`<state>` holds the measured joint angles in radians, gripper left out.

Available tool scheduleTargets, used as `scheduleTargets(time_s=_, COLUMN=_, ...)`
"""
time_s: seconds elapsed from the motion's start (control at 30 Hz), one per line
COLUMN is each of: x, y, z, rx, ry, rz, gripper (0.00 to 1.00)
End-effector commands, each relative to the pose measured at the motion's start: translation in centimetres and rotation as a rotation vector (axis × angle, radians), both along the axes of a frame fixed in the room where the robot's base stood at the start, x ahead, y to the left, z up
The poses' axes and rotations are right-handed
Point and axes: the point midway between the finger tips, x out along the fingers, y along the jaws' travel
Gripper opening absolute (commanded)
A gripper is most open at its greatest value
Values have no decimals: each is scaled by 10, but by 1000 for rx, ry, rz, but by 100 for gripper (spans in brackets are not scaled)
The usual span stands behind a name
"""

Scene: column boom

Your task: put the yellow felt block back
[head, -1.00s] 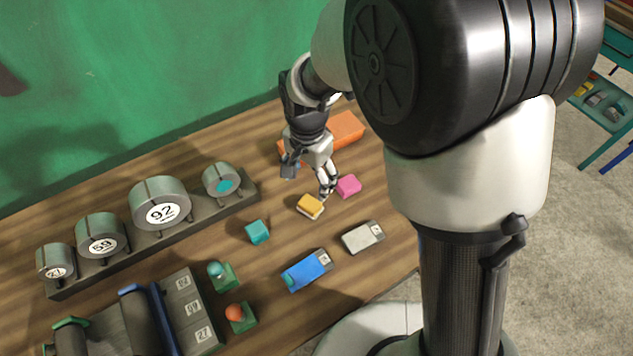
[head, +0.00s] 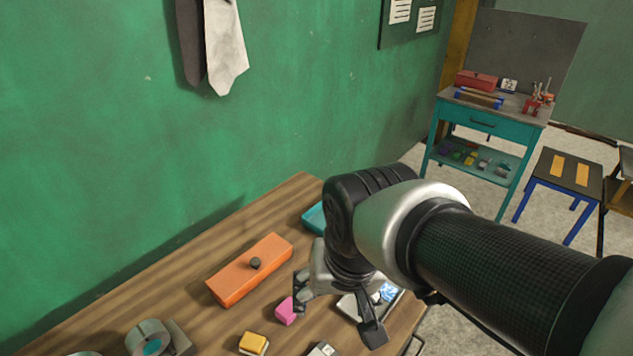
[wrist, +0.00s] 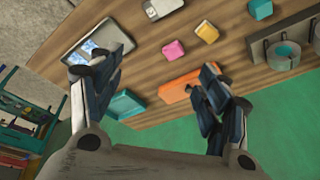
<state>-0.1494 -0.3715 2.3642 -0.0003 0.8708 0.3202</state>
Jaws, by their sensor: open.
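The yellow felt block (head: 253,343), with a pale underside, lies on the wooden table at the bottom of the head view. It also shows near the top of the wrist view (wrist: 207,31). My gripper (head: 337,314) is open, its fingers spread wide with nothing between them. It is above the table, to the right of the yellow block and apart from it. In the wrist view, the space between the fingertips (wrist: 165,63) shows bare table, with the yellow block beyond. A pink block (head: 286,310) lies between the yellow block and my gripper.
An orange box (head: 237,278) with a dark knob lies behind the blocks. A teal tray (head: 313,217) sits at the table's far end. A framed panel (wrist: 82,32) lies near the table edge. A teal bench (head: 487,121) and blue-legged stool (head: 547,187) stand beyond.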

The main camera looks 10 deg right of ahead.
Motion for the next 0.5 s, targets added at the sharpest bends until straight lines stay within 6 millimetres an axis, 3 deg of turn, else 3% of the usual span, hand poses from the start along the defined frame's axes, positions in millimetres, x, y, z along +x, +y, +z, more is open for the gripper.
scheduleTargets(time_s=0.2, x=-50, y=-32, z=15, rx=-58, ry=-97, rz=94, gripper=70)
scheduleTargets(time_s=0.33, x=-67, y=-41, z=15, rx=-85, ry=-126, rz=131, gripper=70)
scheduleTargets(time_s=0.5, x=-75, y=-44, z=15, rx=-99, ry=-137, rz=150, gripper=70)
